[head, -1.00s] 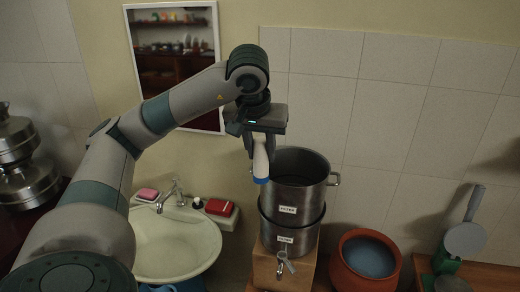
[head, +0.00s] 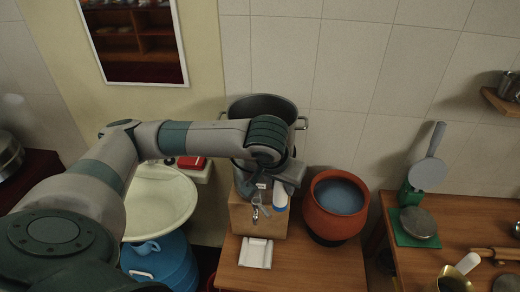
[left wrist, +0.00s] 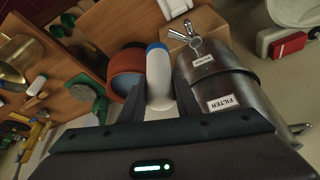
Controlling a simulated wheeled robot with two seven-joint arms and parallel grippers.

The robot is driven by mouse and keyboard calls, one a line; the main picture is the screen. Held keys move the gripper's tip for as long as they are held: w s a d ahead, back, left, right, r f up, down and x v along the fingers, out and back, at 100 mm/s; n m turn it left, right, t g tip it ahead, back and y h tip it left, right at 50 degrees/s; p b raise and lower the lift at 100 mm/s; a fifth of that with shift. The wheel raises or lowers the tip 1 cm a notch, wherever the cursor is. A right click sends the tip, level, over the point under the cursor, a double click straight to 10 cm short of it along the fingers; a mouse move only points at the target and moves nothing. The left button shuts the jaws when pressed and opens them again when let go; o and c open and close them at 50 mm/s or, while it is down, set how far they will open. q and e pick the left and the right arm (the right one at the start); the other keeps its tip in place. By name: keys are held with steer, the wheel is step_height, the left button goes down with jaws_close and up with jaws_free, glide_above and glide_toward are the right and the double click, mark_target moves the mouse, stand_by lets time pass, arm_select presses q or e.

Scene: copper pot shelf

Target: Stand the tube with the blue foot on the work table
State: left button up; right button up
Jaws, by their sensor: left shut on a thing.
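My left gripper (head: 281,188) is shut on the white tube with the blue foot (head: 281,200). In the left wrist view the white tube (left wrist: 159,82) sits between the two fingers, its blue end pointing away from the gripper. In the head view the tube is in front of the steel filter pot, left of the clay pot, its upper part hidden by the gripper. A wooden table (head: 315,268) is below, and another wooden table (head: 460,228) stands at the right; I cannot tell which is the work table. My right gripper is not in view.
The steel filter pot (head: 262,107) stands on a wooden box (head: 243,217). The near table's front is bare.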

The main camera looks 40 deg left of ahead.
arm_select(q)
steer(key=d+f+m, duration=0.2)
steer(key=d+f, duration=0.5)
steer(key=f, duration=0.1)
step_height(320, 180, down, 16)
steer(key=b, duration=1.5)
steer(key=shift+a+r+h+b, duration=0.15)
steer(key=shift+a+h+b, duration=0.05)
steer(key=shift+h+b, duration=0.15)
steer(key=shift+d, duration=0.1)
